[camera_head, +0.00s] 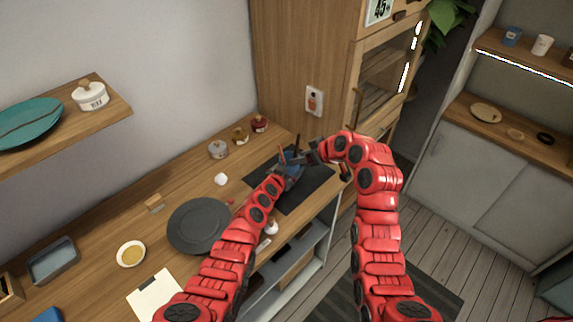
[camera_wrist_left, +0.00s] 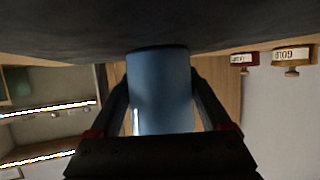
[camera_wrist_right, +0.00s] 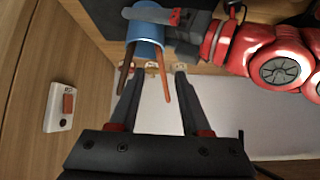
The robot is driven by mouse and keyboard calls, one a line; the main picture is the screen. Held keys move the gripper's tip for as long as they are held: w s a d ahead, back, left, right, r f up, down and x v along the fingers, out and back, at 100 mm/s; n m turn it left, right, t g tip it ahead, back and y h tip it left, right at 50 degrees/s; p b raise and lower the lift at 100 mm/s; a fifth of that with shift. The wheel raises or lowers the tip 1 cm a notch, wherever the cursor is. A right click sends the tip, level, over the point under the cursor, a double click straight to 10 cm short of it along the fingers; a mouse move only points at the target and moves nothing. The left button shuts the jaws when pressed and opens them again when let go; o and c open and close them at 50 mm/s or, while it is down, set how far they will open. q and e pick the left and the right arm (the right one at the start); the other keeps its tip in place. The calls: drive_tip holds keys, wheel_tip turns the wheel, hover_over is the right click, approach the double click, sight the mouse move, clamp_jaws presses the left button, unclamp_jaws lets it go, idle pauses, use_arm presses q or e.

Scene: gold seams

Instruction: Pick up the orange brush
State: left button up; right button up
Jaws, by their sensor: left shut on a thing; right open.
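A blue cup (camera_wrist_right: 146,30) is held in my left gripper (camera_wrist_left: 160,88); its smooth side fills the space between the fingers in the left wrist view. The cup is over the dark mat at the far end of the counter. The orange brush (camera_wrist_right: 164,76) sticks out of the cup, beside a dark brown one (camera_wrist_right: 125,66). My right gripper (camera_wrist_right: 159,78) is open and empty. In the right wrist view the orange brush's end shows between its fingers, nearer the right one; I cannot tell the depth gap. In the head view my right gripper (camera_head: 312,157) is just right of the cup.
The dark mat (camera_head: 312,190) lies below the grippers. A tall wooden cabinet (camera_head: 300,70) with a wall switch (camera_head: 314,101) rises close behind.

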sight(282, 156)
drive_tip(key=a+r+m+g+h, duration=0.2)
drive_tip(key=a+r+m+h, duration=0.3)
drive_tip(key=a+r+h, duration=0.15)
drive_tip(key=shift+h, duration=0.25)
drive_tip(key=shift+x, duration=6.05)
clamp_jaws()
